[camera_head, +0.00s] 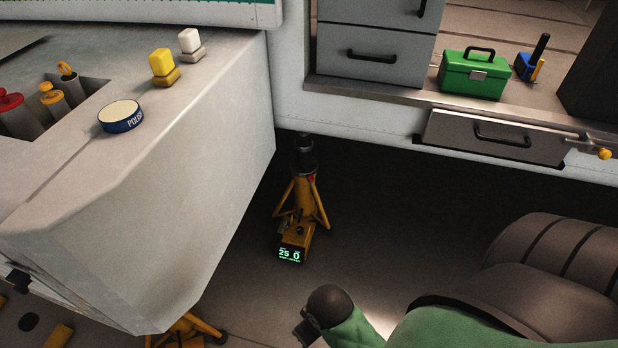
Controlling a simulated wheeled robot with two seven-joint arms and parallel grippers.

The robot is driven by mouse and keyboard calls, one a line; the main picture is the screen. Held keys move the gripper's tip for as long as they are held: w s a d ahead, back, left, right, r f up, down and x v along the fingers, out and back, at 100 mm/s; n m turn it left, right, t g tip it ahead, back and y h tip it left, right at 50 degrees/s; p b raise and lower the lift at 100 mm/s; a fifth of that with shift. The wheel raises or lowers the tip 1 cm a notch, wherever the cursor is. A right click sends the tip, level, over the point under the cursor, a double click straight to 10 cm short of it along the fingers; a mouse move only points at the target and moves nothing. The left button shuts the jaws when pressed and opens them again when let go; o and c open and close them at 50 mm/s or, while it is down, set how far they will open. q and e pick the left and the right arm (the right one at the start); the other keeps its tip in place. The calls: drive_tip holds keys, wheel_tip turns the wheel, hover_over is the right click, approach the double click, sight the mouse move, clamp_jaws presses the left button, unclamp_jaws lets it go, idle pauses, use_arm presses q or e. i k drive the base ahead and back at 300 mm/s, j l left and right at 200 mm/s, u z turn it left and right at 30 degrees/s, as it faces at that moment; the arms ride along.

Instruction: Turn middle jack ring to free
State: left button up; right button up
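A yellow tripod jack (304,205) stands on the dark floor under the white fuselage, near the picture's centre. Its dark top (305,150) reaches up to the fuselage's lower edge. A small red mark shows just under the dark top; the ring's setting is too small to tell. A display (291,254) at its foot glows green and seems to read 25 and 0. Part of another yellow jack (183,330) shows at the bottom left, mostly hidden by the grey bench.
The grey bench (190,190) fills the left, with a round polish tin (121,117), yellow and white blocks, and capped cylinders. A green toolbox (474,74) sits on the ledge, above an open drawer (490,138). Green and dark grey arm parts fill the lower right.

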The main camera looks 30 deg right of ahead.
sight(309, 177)
drive_tip(key=l+z, duration=0.15)
drive_tip(key=z, duration=0.35)
drive_tip(key=i+z, duration=0.15)
drive_tip(key=z, duration=0.3)
drive_tip(key=i+l+z, duration=0.1)
drive_tip(key=z, duration=0.4)
